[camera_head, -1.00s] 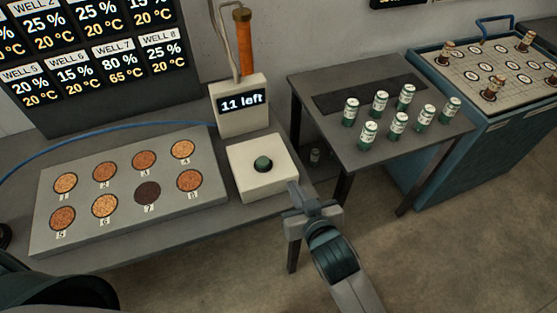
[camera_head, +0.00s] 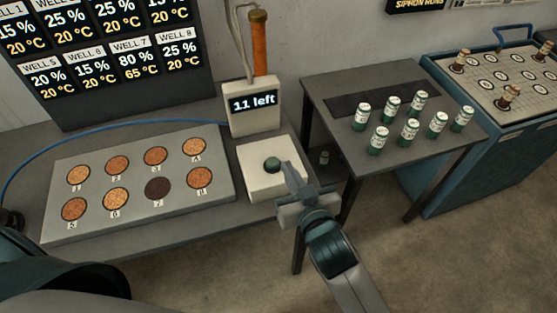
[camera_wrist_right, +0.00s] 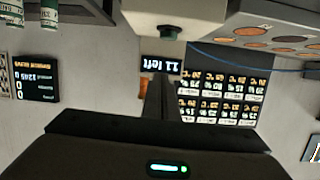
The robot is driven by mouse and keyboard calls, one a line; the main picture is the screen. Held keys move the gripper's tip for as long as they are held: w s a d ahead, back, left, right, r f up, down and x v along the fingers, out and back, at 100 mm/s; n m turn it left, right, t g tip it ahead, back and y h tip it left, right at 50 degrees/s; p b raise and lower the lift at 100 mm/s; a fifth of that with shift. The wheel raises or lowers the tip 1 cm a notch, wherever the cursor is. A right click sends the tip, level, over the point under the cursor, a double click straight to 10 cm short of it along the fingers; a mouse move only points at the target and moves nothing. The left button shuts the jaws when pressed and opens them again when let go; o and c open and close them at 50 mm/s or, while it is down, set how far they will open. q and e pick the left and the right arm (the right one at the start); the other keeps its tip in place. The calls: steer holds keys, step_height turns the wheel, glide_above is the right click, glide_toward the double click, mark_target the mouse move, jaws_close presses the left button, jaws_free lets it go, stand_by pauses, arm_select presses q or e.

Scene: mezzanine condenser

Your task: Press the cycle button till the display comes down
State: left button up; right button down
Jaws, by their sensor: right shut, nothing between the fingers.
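The cycle button (camera_head: 272,165) is a dark green round knob on a white box (camera_head: 262,188) at the right end of the low bench. The display (camera_head: 254,104) behind it reads "11 left". My right gripper (camera_head: 288,168) is shut and empty, its tips just right of the button; whether they touch it I cannot tell. In the right wrist view the picture is upside down; the button (camera_wrist_right: 167,32) shows above the shut fingers (camera_wrist_right: 158,85), and the display (camera_wrist_right: 161,64) shows behind them. My left gripper is not visible; only part of my left arm shows at the lower left.
A grey plate (camera_head: 135,220) with numbered wells lies left of the box. A blue cable (camera_head: 75,135) runs behind it. A side table (camera_head: 350,80) with several green-and-white vials stands right. A blue cabinet (camera_head: 450,170) is beyond. A well readout board (camera_head: 110,60) hangs behind.

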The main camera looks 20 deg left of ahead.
steer(key=p, duration=0.3)
glide_above(273, 163)
steer(key=d, duration=0.2)
steer(key=shift+s+a+f, duration=0.15)
steer(key=shift+s+f, duration=0.05)
steer(key=shift+f, duration=0.8)
step_height(273, 163, down, 3)
steer(key=shift+s+r, duration=0.1)
steer(key=shift+s, duration=0.05)
steer(key=shift+f+p, duration=0.35)
steer(key=shift+f, duration=0.35)
